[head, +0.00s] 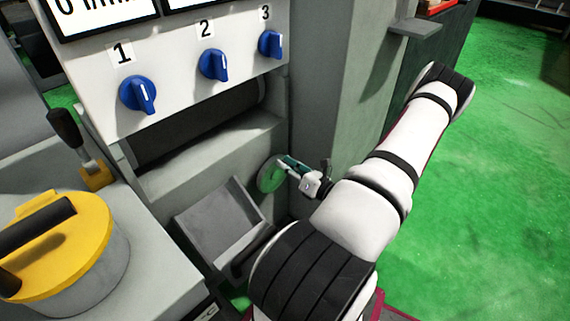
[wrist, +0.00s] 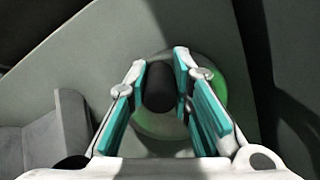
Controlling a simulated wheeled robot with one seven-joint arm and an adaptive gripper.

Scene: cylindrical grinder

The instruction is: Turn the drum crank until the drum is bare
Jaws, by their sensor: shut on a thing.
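The drum crank shows as a green disc (head: 267,177) on the side of the grey machine, below the control panel. In the wrist view its black handle knob (wrist: 159,88) stands in front of the green disc (wrist: 213,84). My gripper (head: 286,164) reaches it from the right. In the wrist view the teal-padded fingers of my gripper (wrist: 162,64) are on both sides of the knob, shut on it. A dark rounded drum (head: 205,121) lies in the shadowed recess under the panel. Whether anything covers it I cannot tell.
The panel above has three blue knobs (head: 213,64). A grey tray (head: 218,223) sits tilted below the drum recess. A yellow-lidded pot (head: 62,243) and a black-handled lever (head: 68,129) are at the left. Green floor (head: 480,190) is open at the right.

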